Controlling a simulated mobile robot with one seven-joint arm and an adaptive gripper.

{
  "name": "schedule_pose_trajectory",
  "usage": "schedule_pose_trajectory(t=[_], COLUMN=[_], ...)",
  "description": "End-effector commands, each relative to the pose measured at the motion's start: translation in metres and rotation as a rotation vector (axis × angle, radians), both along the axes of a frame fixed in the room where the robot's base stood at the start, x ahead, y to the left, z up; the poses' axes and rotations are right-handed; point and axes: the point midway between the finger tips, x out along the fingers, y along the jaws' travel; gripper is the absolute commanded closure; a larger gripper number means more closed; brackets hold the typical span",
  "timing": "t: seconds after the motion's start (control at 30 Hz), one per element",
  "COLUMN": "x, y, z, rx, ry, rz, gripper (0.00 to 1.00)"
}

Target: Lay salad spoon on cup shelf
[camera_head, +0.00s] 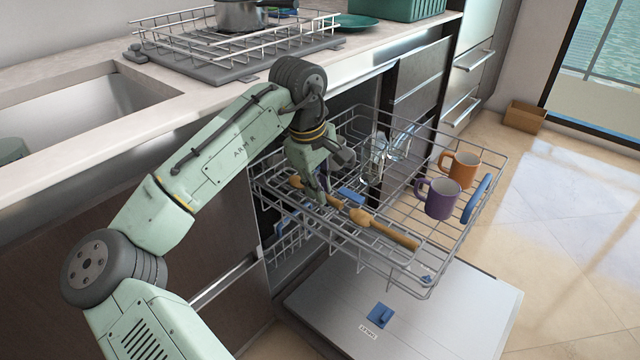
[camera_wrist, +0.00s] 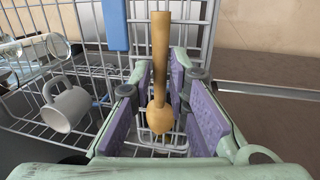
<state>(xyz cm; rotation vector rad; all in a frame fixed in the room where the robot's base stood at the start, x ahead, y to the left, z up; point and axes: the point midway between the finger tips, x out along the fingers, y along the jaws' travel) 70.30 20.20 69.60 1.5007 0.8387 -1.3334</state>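A long wooden utensil (camera_head: 390,232) lies along the left side of the dishwasher's pulled-out upper rack, on the wire shelf there (camera_head: 345,228). Its rounded part points toward my gripper. Another wooden piece (camera_head: 298,184) shows on the same shelf, partly behind my fingers; I cannot tell whether it is a separate utensil. My gripper (camera_head: 324,196) points down over this shelf. In the wrist view its purple-padded fingers (camera_wrist: 160,110) stand apart. A wooden spoon (camera_wrist: 160,62) shows in the gap, its bowl nearer me, with space on both sides. The gripper is open and empty.
A purple mug (camera_head: 438,199), an orange mug (camera_head: 460,168) and glasses (camera_head: 376,147) sit in the rack. The open door (camera_head: 440,320) lies below. The counter edge (camera_head: 200,98) is behind my arm.

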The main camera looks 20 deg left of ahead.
Motion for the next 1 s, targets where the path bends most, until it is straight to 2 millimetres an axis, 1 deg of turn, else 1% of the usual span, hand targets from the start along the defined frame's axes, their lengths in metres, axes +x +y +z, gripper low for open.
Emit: schedule_pose_trajectory(t=[0.03, 0.2, 0.47, 0.57, 0.67, 0.77, 1.0], x=[0.000, 0.000, 0.000, 0.000, 0.000, -0.003, -0.013], y=[0.000, 0.000, 0.000, 0.000, 0.001, 0.002, 0.006], z=[0.000, 0.000, 0.000, 0.004, 0.013, 0.033, 0.088], rx=[0.000, 0.000, 0.000, 0.000, 0.004, -0.001, -0.002], ry=[0.000, 0.000, 0.000, 0.000, 0.000, -0.003, -0.002], rz=[0.000, 0.000, 0.001, 0.001, 0.002, 0.000, 0.000], gripper=[0.78, 0.68, 0.68, 0.68, 0.68, 0.68, 0.68])
